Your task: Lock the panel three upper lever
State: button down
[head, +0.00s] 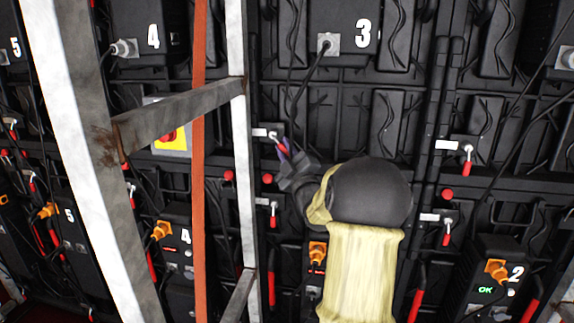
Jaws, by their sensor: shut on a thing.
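Panel three (345,75) is a black panel marked with a white 3, at the top centre of the head view. Its upper lever (276,139) sits at the panel's left edge, with a metal pivot and a red handle slanting down to the right. My gripper (285,152) is at the handle's lower end and is shut on it; the fingers partly hide the handle tip. A lower lever (273,212) hangs straight down beneath, apart from the gripper. My arm, with a yellow sleeve and dark round joint, covers part of the panel right of the gripper.
A pale metal frame (245,170) and an orange strip (199,150) stand close left of the gripper. Black cables hang over panel three. Other levers (467,158) are on the right. Boxes with orange plugs, such as box 2 (505,275), are below.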

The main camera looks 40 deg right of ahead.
jog(key=m+h+b, duration=0.3)
jog(key=m+b, duration=0.1)
jog(key=w+a+f+m+g+h+b, duration=0.1)
jog(key=m+h+b, duration=0.3)
jog(key=m, duration=0.1)
jog(key=w+a+f+m+h+b, duration=0.1)
jog(key=m+h+b, duration=0.3)
jog(key=b, duration=0.1)
jog(key=shift+w+f+m+g, duration=0.1)
jog(key=shift+f+m+g, duration=0.2)
jog(key=shift+g, duration=0.1)
jog(key=m+g+h, duration=0.1)
jog(key=m, duration=0.1)
jog(key=m+g+h+b, duration=0.1)
jog(key=m+h, duration=0.1)
jog(key=m+g+h+b, duration=0.1)
jog(key=shift+w+a+r+m+g+h, duration=0.2)
jog(key=shift+w+r+m+g+h, duration=0.1)
jog(key=shift+w+m+g, duration=0.1)
jog(key=c, duration=1.4)
grip_release()
jog(key=shift+r, duration=0.1)
jog(key=shift+s+a, duration=0.1)
jog(key=v, duration=1.7)
jog(key=shift+a+f, duration=0.1)
jog(key=shift+f, duration=0.1)
